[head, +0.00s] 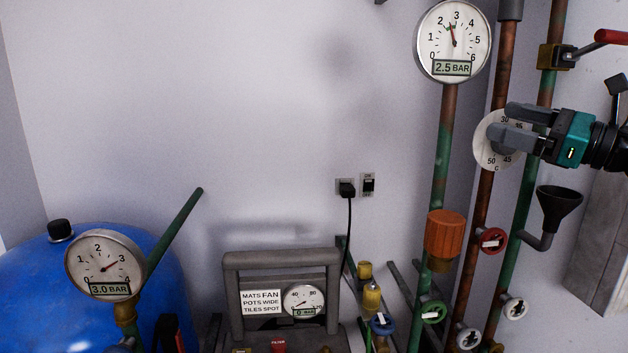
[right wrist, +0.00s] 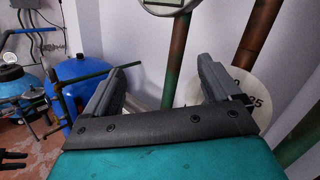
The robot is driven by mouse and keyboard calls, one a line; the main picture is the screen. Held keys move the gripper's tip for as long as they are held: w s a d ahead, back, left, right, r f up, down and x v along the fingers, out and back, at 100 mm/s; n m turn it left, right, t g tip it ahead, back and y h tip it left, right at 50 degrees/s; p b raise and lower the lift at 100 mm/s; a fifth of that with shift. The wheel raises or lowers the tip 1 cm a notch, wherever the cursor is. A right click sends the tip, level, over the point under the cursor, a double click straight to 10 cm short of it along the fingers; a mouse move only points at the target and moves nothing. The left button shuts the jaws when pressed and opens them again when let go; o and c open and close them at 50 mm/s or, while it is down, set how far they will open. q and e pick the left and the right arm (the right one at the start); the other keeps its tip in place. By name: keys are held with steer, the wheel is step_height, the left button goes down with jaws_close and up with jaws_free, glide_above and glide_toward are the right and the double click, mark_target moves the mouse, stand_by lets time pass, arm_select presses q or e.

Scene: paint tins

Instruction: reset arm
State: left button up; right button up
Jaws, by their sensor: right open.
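My right gripper (head: 500,122) comes in from the right edge of the head view, with a teal body and dark grey fingers. Its fingers are open, point left and hold nothing that I can see. They are in front of a white round temperature dial (head: 497,161) and hide part of it. In the right wrist view the two fingers of this gripper (right wrist: 165,72) stand wide apart, with pipes and wall behind the gap. Whether the fingers touch the dial or pipe cannot be told. My left gripper is not in the head view.
A large gauge (head: 454,42) reads 2.5 BAR on a pipe left of the gripper. A red-handled valve (head: 611,37) is above and a black funnel (head: 558,206) below. A blue tank (head: 35,285) stands far left. The wall between is mostly clear.

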steer(key=s+f+m+t+h, duration=0.1)
steer(key=s+f+m+h, duration=0.25)
steer(key=f+m, duration=0.95)
steer(key=s+f+m+t+h, duration=0.3)
steer(key=f+m, duration=0.6)
steer(key=f, duration=0.9)
steer(key=s+d+f+m+g+h, duration=0.1)
steer(key=s+f+m+g+h, duration=0.6)
steer(key=s+f+m, duration=1)
steer(key=s+a+f+m, duration=0.2)
steer(key=a+f+m, duration=0.1)
steer(key=a, duration=0.5)
steer(key=s+a+f+m+y, duration=0.1)
steer(key=s+a+f+m, duration=0.2)
steer(key=a, duration=0.6)
steer(key=shift+s+f+m, duration=0.3)
steer(key=shift+s+m, duration=0.05)
steer(key=shift+m, duration=0.15)
steer(key=shift+d+y, duration=0.15)
steer(key=shift+y, duration=0.1)
